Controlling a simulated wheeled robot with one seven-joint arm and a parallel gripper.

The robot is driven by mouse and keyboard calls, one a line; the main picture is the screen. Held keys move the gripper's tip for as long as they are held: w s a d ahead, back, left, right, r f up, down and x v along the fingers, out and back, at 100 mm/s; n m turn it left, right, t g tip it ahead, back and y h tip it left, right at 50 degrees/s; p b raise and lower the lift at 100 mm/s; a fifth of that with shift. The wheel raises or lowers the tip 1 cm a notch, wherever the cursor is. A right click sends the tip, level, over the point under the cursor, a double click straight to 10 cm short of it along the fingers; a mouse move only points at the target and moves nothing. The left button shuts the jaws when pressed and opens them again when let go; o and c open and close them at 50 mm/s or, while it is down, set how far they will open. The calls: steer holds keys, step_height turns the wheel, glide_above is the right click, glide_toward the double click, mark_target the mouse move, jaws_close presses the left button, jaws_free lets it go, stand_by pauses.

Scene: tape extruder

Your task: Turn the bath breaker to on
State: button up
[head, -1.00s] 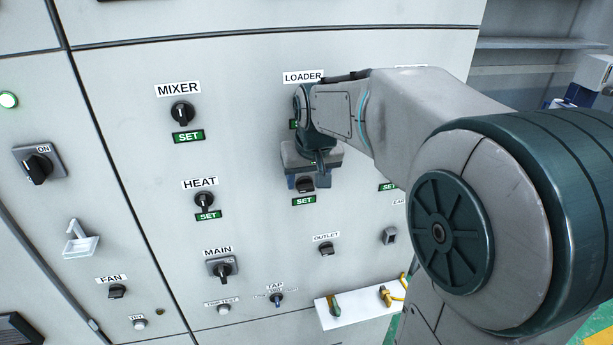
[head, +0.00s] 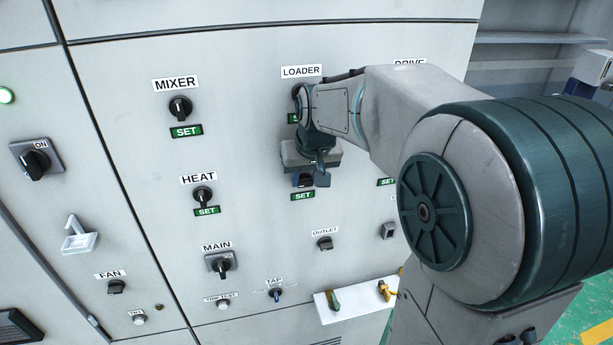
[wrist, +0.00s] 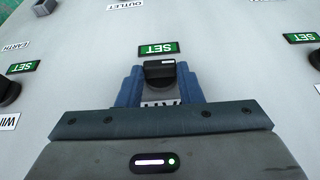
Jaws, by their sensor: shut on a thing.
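The bath breaker is a black rotary knob (wrist: 159,71) on the grey panel. In the wrist view it sits between the blue fingers of my gripper (wrist: 159,80), just beside a green SET plate (wrist: 158,48). Its upside-down label (wrist: 160,104) is partly covered by my gripper, with only some letters showing. My gripper (head: 303,181) is shut on the knob. The knob's exact on or off position cannot be told.
Nearby knobs are MIXER (head: 180,107), HEAT (head: 202,195), MAIN (head: 222,264) and OUTLET (head: 325,243). A hook-like bracket (head: 80,236) stands out at left.

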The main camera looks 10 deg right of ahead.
steer(key=y+b, duration=0.2)
steer(key=d+f+m+y+b, duration=0.1)
steer(key=b, duration=0.2)
steer(key=shift+y, duration=0.4)
steer(key=y+b, duration=0.1)
steer(key=b, duration=0.1)
steer(key=y+b, duration=0.1)
steer(key=b, duration=0.1)
steer(key=d+y+b, duration=0.1)
steer(key=y+b, duration=0.1)
steer(key=shift+f+m+t, duration=0.25)
steer(key=shift+m+t, duration=0.05)
steer(key=shift+m, duration=0.1)
steer(key=m+y+b, duration=0.1)
steer(key=y+b, duration=0.1)
steer(key=f+t+y+b, duration=0.1)
steer(key=y+b, duration=0.2)
steer(key=m+y+b, duration=0.1)
steer(key=y+b, duration=0.2)
steer(key=shift+d+f+m+t, duration=0.15)
steer(key=shift+d+m+t, duration=0.15)
steer(key=shift+d+t, duration=0.1)
steer(key=shift+b, duration=0.35)
steer(key=shift+a, duration=0.1)
steer(key=o, duration=1)
